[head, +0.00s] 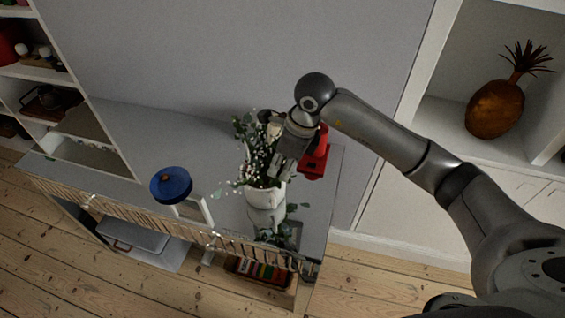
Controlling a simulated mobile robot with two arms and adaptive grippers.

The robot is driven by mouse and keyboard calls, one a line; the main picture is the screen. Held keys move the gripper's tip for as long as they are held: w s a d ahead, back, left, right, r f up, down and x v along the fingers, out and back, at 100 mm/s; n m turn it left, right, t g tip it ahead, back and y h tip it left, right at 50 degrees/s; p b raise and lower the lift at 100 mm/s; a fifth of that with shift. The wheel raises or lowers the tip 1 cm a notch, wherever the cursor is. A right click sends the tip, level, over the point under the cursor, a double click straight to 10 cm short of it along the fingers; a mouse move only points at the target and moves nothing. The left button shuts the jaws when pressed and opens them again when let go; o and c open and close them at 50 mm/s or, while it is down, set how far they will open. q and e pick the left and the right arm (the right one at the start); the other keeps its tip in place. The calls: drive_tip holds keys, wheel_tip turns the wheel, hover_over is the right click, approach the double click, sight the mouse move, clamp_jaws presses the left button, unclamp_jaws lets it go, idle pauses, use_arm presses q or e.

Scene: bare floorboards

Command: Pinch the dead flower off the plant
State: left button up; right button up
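The plant (250,160) has green leaves and small white blooms and stands in a white pot (267,193) on the grey cabinet top. My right gripper (277,167) reaches in from the right and is at the plant's right side, over the pot, among or just in front of the blooms. Its fingers are small and overlap the plant, so I cannot tell whether they are open or shut. I cannot make out which flower is the dead one. My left gripper is not in view.
A red object (316,160) stands just behind my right gripper. A blue round-topped item (171,184) and a white frame (205,208) stand left of the pot. Shelves flank both sides, with a pineapple ornament (497,105) at the right. The cabinet's back left top is clear.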

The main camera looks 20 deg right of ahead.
sight(283, 167)
clamp_jaws()
drive_tip(key=shift+r, duration=0.15)
drive_tip(key=shift+r+p, duration=1.35)
drive_tip(key=shift+r, duration=1.5)
